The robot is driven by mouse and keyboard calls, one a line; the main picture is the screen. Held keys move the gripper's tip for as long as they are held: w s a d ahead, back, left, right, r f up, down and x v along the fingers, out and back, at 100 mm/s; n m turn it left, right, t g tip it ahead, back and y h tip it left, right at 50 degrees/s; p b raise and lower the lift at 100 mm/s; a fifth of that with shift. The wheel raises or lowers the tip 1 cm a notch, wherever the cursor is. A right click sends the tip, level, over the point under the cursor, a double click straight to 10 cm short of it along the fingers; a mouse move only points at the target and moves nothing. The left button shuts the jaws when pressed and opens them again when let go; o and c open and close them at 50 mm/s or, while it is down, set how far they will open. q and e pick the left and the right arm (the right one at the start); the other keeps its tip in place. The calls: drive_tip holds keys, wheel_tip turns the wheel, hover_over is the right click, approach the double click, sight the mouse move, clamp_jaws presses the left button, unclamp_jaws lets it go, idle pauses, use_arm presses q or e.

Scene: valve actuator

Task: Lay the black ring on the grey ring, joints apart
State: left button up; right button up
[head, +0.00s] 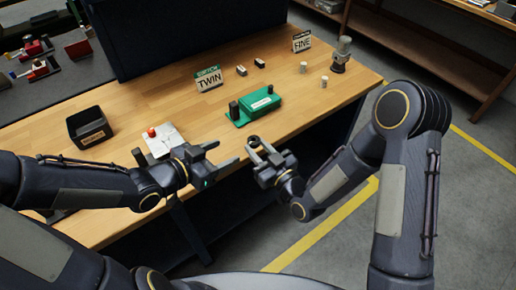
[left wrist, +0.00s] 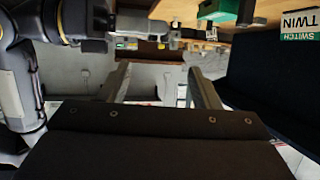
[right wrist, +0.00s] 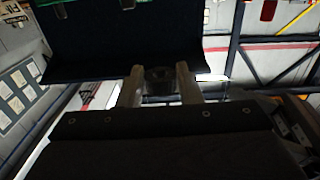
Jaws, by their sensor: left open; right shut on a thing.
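My right gripper (head: 262,151) is shut on a small dark round piece, which looks like the black ring (head: 253,141). It is held in the air by the table's front edge. In the right wrist view the dark piece (right wrist: 160,76) sits between the fingertips, partly hidden by shadow. My left gripper (head: 224,154) is open and empty, to the left of the right gripper. Its spread fingers show with nothing between them in the left wrist view (left wrist: 160,85). I cannot make out the grey ring in any view.
A green block (head: 260,104) with dark posts stands on the wooden table (head: 312,112). A light plate with a red knob (head: 152,132) and a black bin (head: 90,127) are at left. TWIN (head: 208,80) and FINE (head: 301,42) signs, small parts and a grey cylindrical device (head: 341,55) stand farther back.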

use_arm(q)
drive_tip(key=s+a+r+n+g+y, duration=0.1)
drive_tip(key=s+a+n+y, duration=0.15)
drive_tip(key=a+y, duration=0.2)
drive_tip(key=s+a+n+g+y, duration=0.1)
drive_tip(key=s+a+n+y, duration=0.1)
drive_tip(key=a+n+y, duration=0.3)
drive_tip(key=s+d+r+n+g+h, duration=0.1)
drive_tip(key=s+r+n+g+h, duration=0.1)
drive_tip(key=s, duration=1)
drive_tip(key=shift+s+d+r+g+h, duration=0.15)
drive_tip(key=shift+s+r+g+h, duration=0.4)
drive_tip(key=shift+h, duration=0.6)
use_arm(e)
drive_tip(key=d+f+m+t+h, duration=0.1)
drive_tip(key=d+m+h, duration=0.3)
drive_tip(key=d, duration=0.7)
drive_tip(key=d+f+m+t+h, duration=0.1)
drive_tip(key=d+m+t+h, duration=0.2)
drive_tip(key=d+h, duration=0.4)
drive_tip(key=w+d, duration=0.1)
drive_tip(key=d, duration=0.4)
drive_tip(key=shift+d+f+m, duration=0.3)
drive_tip(key=shift+f+m, duration=0.05)
drive_tip(key=shift+m, duration=0.05)
use_arm(q)
drive_tip(key=shift+w+r, duration=0.1)
drive_tip(key=shift+w, duration=0.05)
use_arm(e)
drive_tip(key=shift+a, duration=0.1)
